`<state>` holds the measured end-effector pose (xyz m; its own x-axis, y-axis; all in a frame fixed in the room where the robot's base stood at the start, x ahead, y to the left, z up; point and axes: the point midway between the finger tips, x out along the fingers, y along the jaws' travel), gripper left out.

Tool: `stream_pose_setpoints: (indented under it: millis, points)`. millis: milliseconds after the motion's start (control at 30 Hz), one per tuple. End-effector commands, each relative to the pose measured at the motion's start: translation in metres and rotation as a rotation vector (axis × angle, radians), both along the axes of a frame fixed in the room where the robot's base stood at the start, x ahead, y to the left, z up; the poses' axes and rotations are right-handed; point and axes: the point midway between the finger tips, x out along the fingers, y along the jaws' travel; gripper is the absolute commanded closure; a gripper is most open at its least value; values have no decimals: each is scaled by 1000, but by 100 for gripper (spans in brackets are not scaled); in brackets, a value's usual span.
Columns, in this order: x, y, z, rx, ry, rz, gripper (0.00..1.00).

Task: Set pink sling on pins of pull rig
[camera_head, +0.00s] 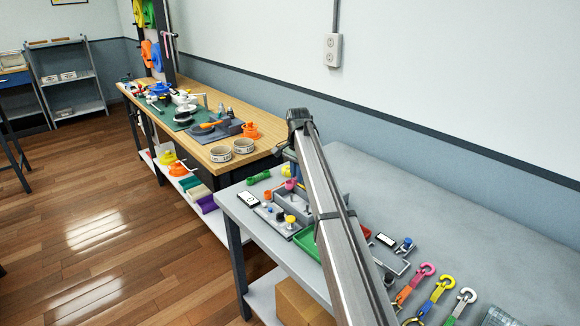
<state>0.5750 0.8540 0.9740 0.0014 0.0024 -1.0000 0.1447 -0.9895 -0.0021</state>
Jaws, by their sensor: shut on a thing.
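My arm crosses the grey table from the bottom edge up to a dark joint, and my gripper is hidden behind it. A small pink thing (290,184) shows just left of the arm, below that joint; I cannot tell whether it is the pink sling or a knob. A grey fixture with upright pins or knobs (280,214) stands left of the arm and is partly covered by it; I cannot tell whether it is the pull rig. A strap with a pink hook (425,270) lies right of the arm.
Yellow (443,284) and white (466,295) hooks lie beside the pink one. A green tray (308,243) is partly behind the arm. A wooden bench (205,155) with tools stands beyond. The wall runs behind the table; the table's right back part is clear.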

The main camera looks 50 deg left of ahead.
Motion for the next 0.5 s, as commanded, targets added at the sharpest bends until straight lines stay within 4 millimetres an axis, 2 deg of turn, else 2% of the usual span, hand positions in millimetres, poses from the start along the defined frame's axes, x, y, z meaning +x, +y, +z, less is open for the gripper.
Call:
stream_pose_setpoints:
  millis: [33, 200, 500]
  points:
    - [-4, -8, -1, 0, 0, 49, 100]
    - [-13, -23, -4, 0, -1, 273, 100]
    - [-20, -34, -6, -2, -1, 706, 100]
